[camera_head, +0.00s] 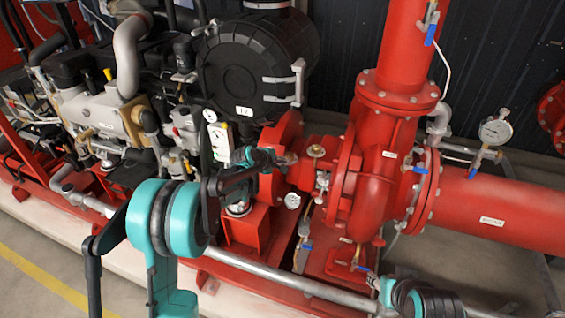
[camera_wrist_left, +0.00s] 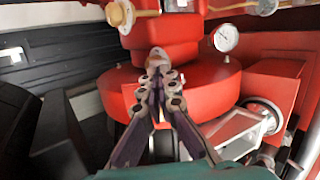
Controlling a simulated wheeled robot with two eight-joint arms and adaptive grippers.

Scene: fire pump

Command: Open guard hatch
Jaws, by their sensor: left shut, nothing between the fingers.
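The red guard (camera_head: 283,132) is a rounded housing between the engine and the pump in the head view. In the left wrist view, a red rounded cover (camera_wrist_left: 205,92) fills the middle; I cannot make out a separate hatch edge or handle. My left gripper (camera_head: 287,159) reaches in from the left to the front of this red housing. In the left wrist view, its dark fingers (camera_wrist_left: 157,60) are together and empty, their tips over the red surface; I cannot tell if they touch. The fingers hide part of the cover.
The red pump casing (camera_head: 378,180) stands just right of the guard, with a pressure gauge (camera_head: 292,201) low in front. A grey pipe (camera_head: 270,275) runs across the front. The black air filter (camera_head: 250,70) is behind, the engine (camera_head: 100,105) at left.

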